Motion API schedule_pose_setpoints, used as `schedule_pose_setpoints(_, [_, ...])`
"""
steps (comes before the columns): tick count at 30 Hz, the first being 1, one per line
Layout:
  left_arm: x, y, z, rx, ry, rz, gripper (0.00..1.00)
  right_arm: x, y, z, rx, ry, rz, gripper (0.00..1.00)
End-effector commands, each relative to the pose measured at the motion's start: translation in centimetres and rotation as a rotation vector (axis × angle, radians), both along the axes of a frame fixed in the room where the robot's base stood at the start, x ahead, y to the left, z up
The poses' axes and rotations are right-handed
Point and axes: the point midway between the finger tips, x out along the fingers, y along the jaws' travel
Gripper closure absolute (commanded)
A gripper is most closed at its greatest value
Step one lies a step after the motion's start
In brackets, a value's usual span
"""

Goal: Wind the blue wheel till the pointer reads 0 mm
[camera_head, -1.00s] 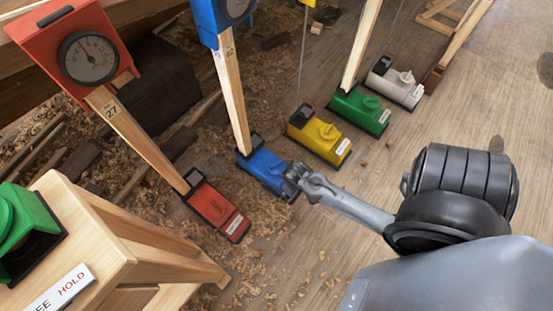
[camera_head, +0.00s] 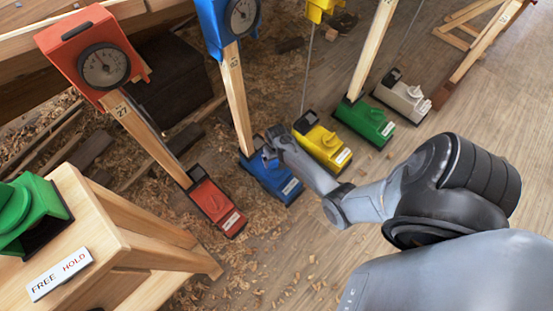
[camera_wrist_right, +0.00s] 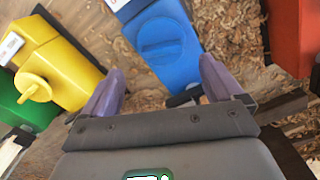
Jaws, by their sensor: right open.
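The blue box (camera_head: 278,182) stands on the floor at the foot of a wooden post, and my right gripper (camera_head: 268,150) is over its upper end. In the right wrist view the blue wheel (camera_wrist_right: 161,40), a round knob with a raised bar, is on the box's face. My right gripper is open there, fingers spread on either side of the box's near end, with nothing between them gripped; whether they touch is unclear. The blue gauge (camera_head: 243,15) is at the post's top; its reading is too small to tell. My left gripper is out of view.
A red box (camera_head: 215,202) and a yellow box (camera_head: 322,143) flank the blue one. Green (camera_head: 364,122) and white (camera_head: 402,97) boxes stand beyond. A red gauge (camera_head: 103,66) is at upper left. A wooden stand (camera_head: 110,235) with a FREE HOLD sign (camera_head: 60,273) is at lower left.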

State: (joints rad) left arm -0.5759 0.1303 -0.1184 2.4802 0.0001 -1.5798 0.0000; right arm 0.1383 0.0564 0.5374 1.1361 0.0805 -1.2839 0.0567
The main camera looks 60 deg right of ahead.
Motion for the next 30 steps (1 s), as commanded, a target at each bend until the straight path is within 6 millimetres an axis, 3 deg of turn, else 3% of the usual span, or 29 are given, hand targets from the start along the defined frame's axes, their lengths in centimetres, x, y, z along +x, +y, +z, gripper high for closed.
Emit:
schedule_pose_setpoints(1, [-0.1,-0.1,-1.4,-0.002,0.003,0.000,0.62,0.0,0.0,-1.5,0.000,0.000,0.000,0.06])
schedule_pose_setpoints(3, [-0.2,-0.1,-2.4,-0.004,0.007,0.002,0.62,0.0,0.0,-2.6,-0.001,-0.001,0.001,0.06])
schedule_pose_setpoints(12, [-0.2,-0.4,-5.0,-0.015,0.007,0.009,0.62,0.0,0.0,-6.1,-0.001,-0.001,0.001,0.06])
schedule_pose_setpoints(28, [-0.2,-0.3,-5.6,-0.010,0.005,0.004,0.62,0.0,0.0,-7.0,-0.001,-0.001,0.001,0.06])
schedule_pose_setpoints(30, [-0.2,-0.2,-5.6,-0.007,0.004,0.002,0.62,0.0,0.0,-7.0,-0.001,-0.001,0.001,0.16])
